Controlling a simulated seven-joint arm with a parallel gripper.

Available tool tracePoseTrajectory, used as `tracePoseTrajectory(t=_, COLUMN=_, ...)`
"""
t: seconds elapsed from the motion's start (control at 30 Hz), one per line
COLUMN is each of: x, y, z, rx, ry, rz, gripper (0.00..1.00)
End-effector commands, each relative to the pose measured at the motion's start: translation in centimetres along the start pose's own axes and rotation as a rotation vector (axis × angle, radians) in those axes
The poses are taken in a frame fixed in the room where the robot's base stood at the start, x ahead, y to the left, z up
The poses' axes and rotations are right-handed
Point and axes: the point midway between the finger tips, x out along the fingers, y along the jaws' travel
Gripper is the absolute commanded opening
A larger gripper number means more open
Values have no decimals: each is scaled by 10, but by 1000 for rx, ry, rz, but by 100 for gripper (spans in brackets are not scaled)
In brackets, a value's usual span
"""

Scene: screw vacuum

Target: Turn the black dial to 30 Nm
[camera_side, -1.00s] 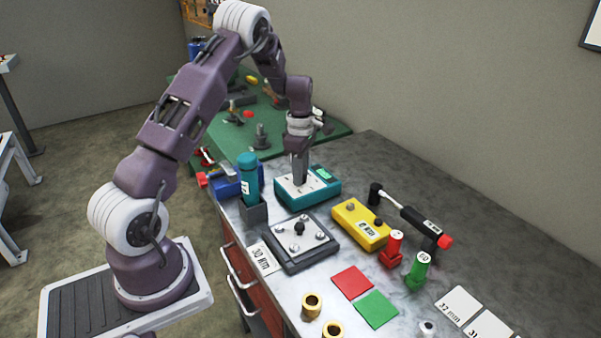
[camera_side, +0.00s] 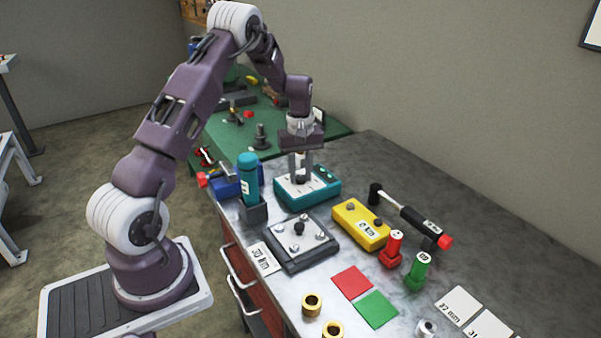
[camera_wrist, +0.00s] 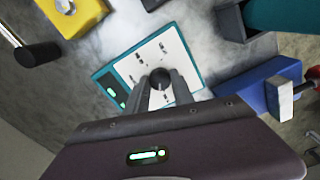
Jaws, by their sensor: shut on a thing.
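The black dial (camera_wrist: 160,78) sits on the white face of a teal box (camera_wrist: 104,76), with marks around it. In the side view the teal box (camera_side: 327,190) stands at the back of the bench, and the dial is mostly hidden by my fingers. My gripper (camera_side: 300,182) points straight down over the box. In the wrist view my gripper (camera_wrist: 160,88) has its two fingers closed on either side of the dial. A small display with green lights is on the box; its reading is too small to tell.
A yellow box (camera_side: 352,228) with its own knob and a grey plate with bolts (camera_side: 298,262) stand close in front. A teal bottle (camera_side: 248,180) in a holder is to the left. A card reading 30 Nm (camera_side: 264,259) lies beside the plate.

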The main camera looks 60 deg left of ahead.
Motion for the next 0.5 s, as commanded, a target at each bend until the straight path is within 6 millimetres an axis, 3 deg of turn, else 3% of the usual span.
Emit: tracePoseTrajectory(t=0.5, x=0, y=1, z=0, rx=487, ry=0, rz=2, gripper=0)
